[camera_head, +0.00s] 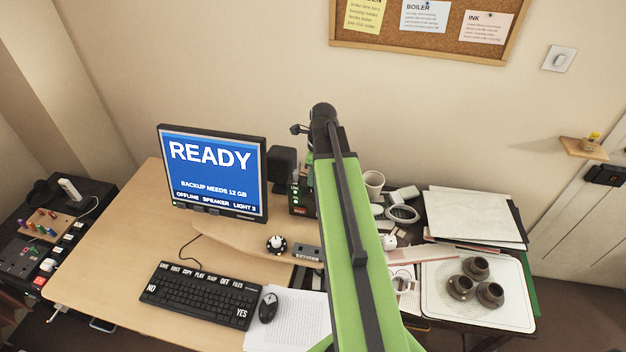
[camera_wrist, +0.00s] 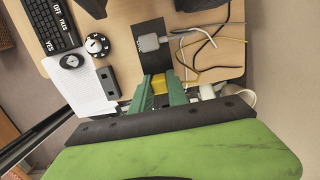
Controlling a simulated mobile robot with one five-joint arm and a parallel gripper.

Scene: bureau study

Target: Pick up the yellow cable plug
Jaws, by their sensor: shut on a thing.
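In the wrist view my gripper (camera_wrist: 161,83) has its two green fingers closed on the yellow cable plug (camera_wrist: 159,85), which shows as a small yellow block between them. A thin yellow cable (camera_wrist: 205,69) lies to the right of the fingers. A grey plug (camera_wrist: 150,43) with a pale cable lies just beyond the fingertips, on a dark patch. In the head view my green arm reaches over the desk, and the fingers and the yellow plug cannot be made out there.
The desk (camera_head: 112,240) holds a monitor (camera_head: 212,172), a keyboard (camera_head: 200,295), a mouse (camera_head: 268,308) and a dial (camera_head: 277,244). A cluttered side table to the right holds a mug (camera_head: 374,184), papers and a white tray (camera_head: 437,309) with brown cups. The left desk top is mostly clear.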

